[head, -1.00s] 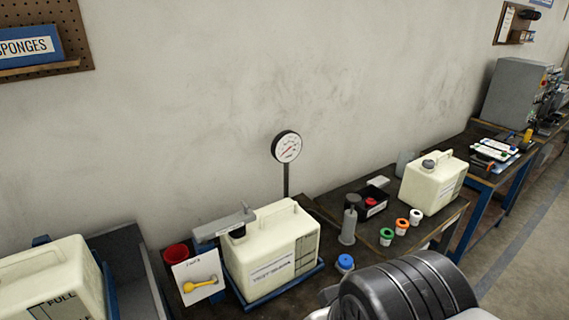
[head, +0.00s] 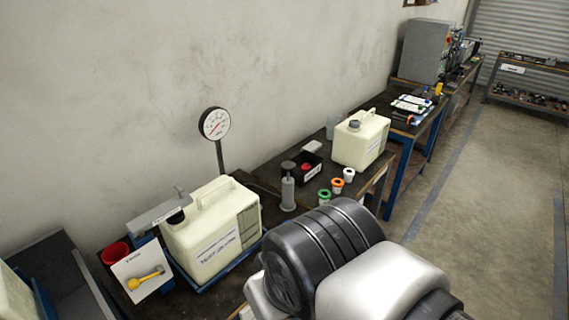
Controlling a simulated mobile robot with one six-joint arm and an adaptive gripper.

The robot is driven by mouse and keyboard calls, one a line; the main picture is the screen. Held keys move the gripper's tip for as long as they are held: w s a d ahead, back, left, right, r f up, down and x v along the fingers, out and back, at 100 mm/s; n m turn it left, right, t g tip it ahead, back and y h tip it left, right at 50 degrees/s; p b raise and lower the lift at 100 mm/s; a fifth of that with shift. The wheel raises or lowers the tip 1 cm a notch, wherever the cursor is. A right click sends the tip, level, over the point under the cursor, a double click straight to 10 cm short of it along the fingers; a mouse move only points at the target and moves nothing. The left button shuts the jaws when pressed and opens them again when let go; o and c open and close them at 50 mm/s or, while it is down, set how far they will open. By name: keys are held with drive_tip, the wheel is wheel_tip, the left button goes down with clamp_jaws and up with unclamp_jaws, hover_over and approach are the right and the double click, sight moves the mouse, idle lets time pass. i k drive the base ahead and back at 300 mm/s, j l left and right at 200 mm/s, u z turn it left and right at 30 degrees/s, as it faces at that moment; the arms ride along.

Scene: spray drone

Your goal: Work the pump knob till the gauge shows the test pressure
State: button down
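The hand pump (head: 288,188) is a grey upright cylinder on the dark bench, with a dark round knob (head: 288,166) on its top. The knob stands a little above the pump body on a short stem. The round white gauge (head: 214,123) stands on a thin post behind the cream tank (head: 211,232). Its red needle shows, but the figures are too small to read. My gripper is not in view; only my arm's dark and silver links fill the lower middle, in front of the bench.
A black bin (head: 302,168) with a red item, several coloured caps and a second cream tank (head: 360,139) stand right of the pump. A red cup (head: 116,254) is at left. Floor (head: 480,220) at right is clear.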

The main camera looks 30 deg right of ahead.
sight(287, 166)
drive_tip(key=i+l, duration=0.3)
drive_tip(key=i, duration=0.2)
drive_tip(key=i+l+z, duration=0.1)
drive_tip(key=i+l, duration=0.2)
drive_tip(key=i, duration=0.15)
